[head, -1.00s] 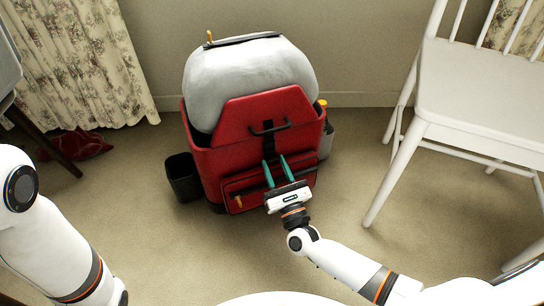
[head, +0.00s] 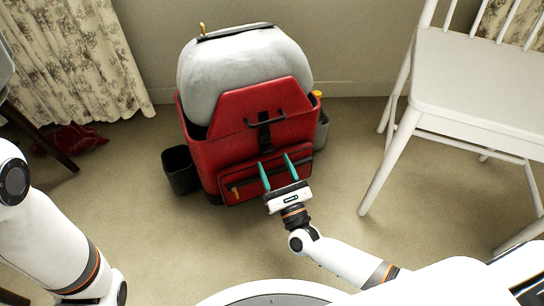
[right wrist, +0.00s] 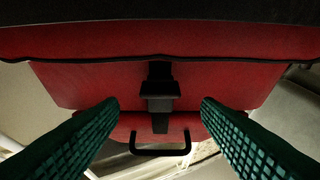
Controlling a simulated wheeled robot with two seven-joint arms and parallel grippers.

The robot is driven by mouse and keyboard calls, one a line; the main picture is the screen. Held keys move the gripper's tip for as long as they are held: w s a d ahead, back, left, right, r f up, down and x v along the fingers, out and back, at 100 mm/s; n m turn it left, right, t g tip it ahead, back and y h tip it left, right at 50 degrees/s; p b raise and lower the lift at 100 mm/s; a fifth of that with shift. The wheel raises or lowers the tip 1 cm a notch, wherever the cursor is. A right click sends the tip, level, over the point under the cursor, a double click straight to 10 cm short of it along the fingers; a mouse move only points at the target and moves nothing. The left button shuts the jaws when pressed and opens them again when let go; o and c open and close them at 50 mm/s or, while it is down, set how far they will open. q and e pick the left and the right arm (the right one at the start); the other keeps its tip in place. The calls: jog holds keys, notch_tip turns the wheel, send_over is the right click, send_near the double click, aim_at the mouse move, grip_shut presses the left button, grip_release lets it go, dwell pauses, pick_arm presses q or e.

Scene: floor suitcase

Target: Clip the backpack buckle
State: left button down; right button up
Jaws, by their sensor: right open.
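A red backpack (head: 215,150) stands upright on the floor, with a grey-white rounded bulk (head: 245,75) rising from its top. A black buckle (head: 264,133) on a vertical strap sits on its front flap, below a black carry handle (head: 266,121). In the right wrist view the buckle (right wrist: 160,90) shows between the fingers, with the handle (right wrist: 160,152) below it. I cannot tell whether its halves are joined. My right gripper (head: 274,160) is open and empty, its teal fingers pointing at the flap just below the buckle. My left arm shows at the left edge; its gripper is out of view.
A white chair (head: 470,90) stands to the right. A dark side pocket (head: 181,170) sticks out at the bag's left. A floral curtain (head: 75,60) and a red item (head: 70,139) on the floor are at the left. Carpet in front of the bag is clear.

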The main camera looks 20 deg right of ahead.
jog(key=p+v, duration=0.2)
jog(key=v, duration=0.7)
jog(key=shift+s, duration=0.15)
